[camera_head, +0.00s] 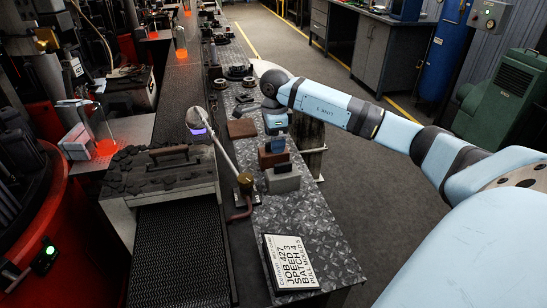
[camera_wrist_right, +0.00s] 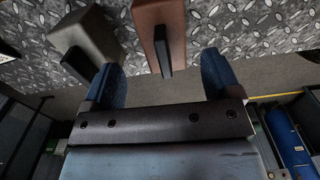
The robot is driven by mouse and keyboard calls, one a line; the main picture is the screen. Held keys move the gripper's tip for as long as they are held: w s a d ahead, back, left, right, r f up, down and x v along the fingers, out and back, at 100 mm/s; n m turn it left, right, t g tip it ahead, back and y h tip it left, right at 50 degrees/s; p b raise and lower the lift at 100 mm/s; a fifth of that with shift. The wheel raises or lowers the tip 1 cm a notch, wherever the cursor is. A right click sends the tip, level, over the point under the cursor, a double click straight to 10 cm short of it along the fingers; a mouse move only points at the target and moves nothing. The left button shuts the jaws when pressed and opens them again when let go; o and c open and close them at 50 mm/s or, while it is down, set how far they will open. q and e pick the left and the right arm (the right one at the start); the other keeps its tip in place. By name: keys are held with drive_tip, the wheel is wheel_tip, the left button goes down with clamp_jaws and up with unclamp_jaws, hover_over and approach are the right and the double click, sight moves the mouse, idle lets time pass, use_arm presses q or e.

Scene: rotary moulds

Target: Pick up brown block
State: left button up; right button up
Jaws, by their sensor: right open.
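The brown block (camera_head: 272,156) stands on the patterned metal bench, below my right gripper (camera_head: 276,137) in the head view. In the right wrist view the brown block (camera_wrist_right: 168,22) is upper centre, with a black tab-like handle (camera_wrist_right: 163,52) on it. My right gripper (camera_wrist_right: 160,63) is open; its two blue fingers lie on either side of the handle's end, with gaps on both sides. The fingers partly hide the block in the head view. My left gripper is in neither view.
A grey block (camera_head: 283,179) with a dark handle stands just in front of the brown one; it also shows in the right wrist view (camera_wrist_right: 88,35). Another brownish block (camera_head: 241,128) lies behind left. A lamp-like arm (camera_head: 222,150) rises left. A printed sign (camera_head: 290,262) lies in front.

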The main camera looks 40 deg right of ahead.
sight(267, 160)
drive_tip(key=f, duration=0.5)
drive_tip(key=shift+w+d, duration=0.1)
drive_tip(key=shift+w, duration=0.1)
drive_tip(key=c, duration=1.3)
drive_tip(key=shift+c, duration=1.1)
drive_tip(key=shift+r, duration=0.15)
